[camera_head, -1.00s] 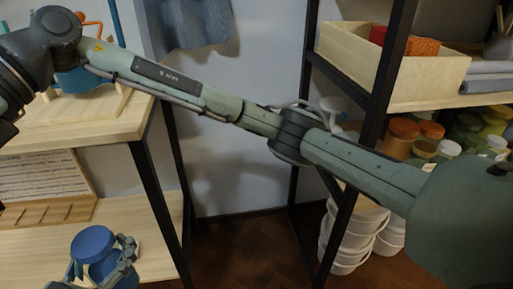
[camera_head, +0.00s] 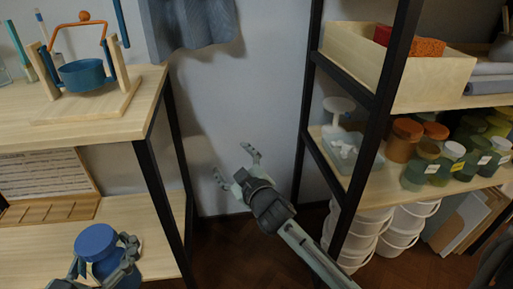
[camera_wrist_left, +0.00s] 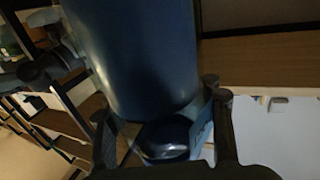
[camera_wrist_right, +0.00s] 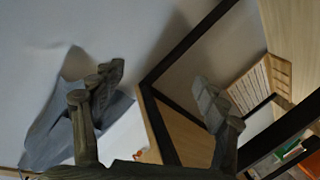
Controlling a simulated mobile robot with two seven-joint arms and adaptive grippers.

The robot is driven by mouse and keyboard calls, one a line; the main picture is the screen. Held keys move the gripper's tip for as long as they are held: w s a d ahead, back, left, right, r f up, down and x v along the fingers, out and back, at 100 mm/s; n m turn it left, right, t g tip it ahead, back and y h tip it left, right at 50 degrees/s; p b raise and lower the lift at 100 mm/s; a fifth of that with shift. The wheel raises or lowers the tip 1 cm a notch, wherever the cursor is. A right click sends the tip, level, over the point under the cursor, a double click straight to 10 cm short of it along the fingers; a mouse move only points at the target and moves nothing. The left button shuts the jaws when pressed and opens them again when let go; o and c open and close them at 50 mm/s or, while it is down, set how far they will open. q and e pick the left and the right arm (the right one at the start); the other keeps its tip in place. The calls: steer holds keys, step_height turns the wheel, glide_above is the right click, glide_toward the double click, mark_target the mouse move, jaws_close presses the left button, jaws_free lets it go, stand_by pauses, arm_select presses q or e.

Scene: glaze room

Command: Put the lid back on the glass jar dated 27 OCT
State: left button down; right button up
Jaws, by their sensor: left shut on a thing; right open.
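A blue jar-like container (camera_head: 110,268) with a round blue top (camera_head: 95,240) stands at the lower left in the head view, over the lower wooden shelf. My left gripper (camera_head: 103,262) is shut on it, with fingers around its side. The left wrist view shows a large blue cylinder (camera_wrist_left: 140,60) close up between the fingers. Several jars with pale labels, such as a green one (camera_head: 420,170), stand on the right rack. Their writing is too small to read, so I cannot tell which is dated 27 OCT. My right gripper (camera_head: 235,166) is open and empty between the two racks.
The right rack's upright (camera_head: 378,110) stands between my right gripper and the jars. A wooden box (camera_head: 430,85) is above them. A white stand (camera_head: 339,108) is beside them. White buckets (camera_head: 385,240) are below. The left shelf (camera_head: 150,235) has bare room beside the blue container.

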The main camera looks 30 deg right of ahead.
steer(key=s+d+f+m+g+h, duration=0.15)
steer(key=s+f+g, duration=0.25)
steer(key=s+f, duration=0.45)
steer(key=s+d+f+m+g+y, duration=0.1)
steer(key=s+d+f+m+g, duration=0.3)
steer(key=f, duration=0.7)
steer(key=s+a+f+g, duration=0.1)
steer(key=s+f, duration=0.3)
steer(key=s, duration=0.4)
steer(key=s+a+f+n+g, duration=0.1)
steer(key=s+f+g, duration=0.3)
steer(key=s, duration=0.5)
steer(key=shift+a+f, duration=0.25)
steer(key=shift+f, duration=0.55)
